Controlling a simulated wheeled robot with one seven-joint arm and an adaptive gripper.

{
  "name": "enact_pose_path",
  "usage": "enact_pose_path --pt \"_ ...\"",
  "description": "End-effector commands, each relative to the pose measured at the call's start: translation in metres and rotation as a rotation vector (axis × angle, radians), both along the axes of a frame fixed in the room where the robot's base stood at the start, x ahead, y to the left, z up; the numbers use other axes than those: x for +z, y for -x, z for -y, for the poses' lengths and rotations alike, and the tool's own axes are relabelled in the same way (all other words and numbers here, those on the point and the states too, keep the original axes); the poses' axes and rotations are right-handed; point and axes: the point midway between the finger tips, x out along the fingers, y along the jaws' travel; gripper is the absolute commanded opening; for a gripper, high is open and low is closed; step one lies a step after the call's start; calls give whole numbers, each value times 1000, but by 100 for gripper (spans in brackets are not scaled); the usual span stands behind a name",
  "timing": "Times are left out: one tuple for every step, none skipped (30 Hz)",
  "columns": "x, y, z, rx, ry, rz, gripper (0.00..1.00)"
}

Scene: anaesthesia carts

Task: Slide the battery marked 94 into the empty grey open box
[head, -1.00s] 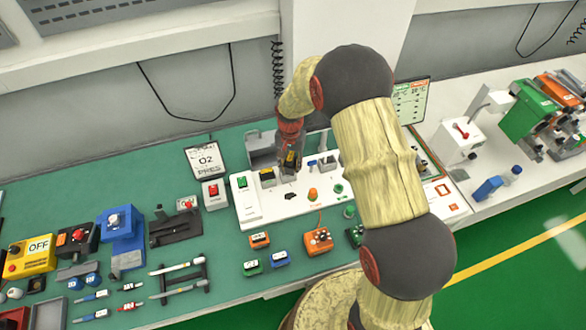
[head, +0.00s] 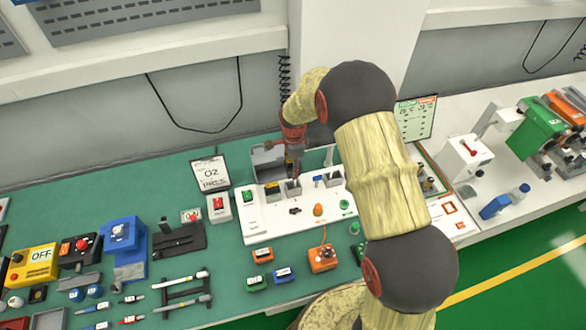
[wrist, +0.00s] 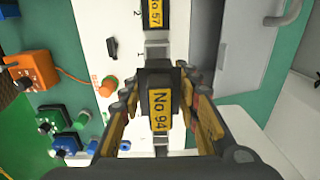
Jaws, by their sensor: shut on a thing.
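My gripper (wrist: 159,88) is shut on the battery marked 94 (wrist: 161,108), a dark block with a yellow "No 94" label. In the head view my gripper (head: 294,168) points down above the white panel, and the battery is small and partly hidden there. A grey open box (head: 293,187) shows just below the gripper and looks empty. In the wrist view part of this box (wrist: 157,51) shows beyond the battery, beside the printed 1. The battery appears above the box, not inside; the exact gap is unclear.
The neighbouring box holds a battery marked 57 (wrist: 154,14). The white panel (head: 262,226) also carries an orange knob (head: 318,210) and a green button (head: 344,204). A grey upright housing (head: 268,158) stands behind. Small orange and blue blocks lie in front.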

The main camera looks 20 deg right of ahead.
Motion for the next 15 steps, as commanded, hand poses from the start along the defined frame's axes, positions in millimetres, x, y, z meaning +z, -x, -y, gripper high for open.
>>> enact_pose_path --pt "1 0 0 0 0 1 13" --pt "1 0 0 0 0 1 13" --pt "0 0 0 1 0 2 13" --pt "0 -1 0 1 0 2 13" --pt "0 -1 0 1 0 2 13" --pt "-1 0 0 1 0 2 13" --pt "-2 0 0 2 0 2 13" --pt "-3 0 0 2 0 1 13" --pt "-5 0 0 2 0 1 13" --pt "-7 0 0 2 0 1 13" --pt "-9 0 0 2 0 1 13" --pt "-12 0 0 2 0 1 13" --pt "-14 0 0 2 0 1 13" --pt "-17 0 0 2 0 0 13" --pt "-20 0 0 2 0 0 13"
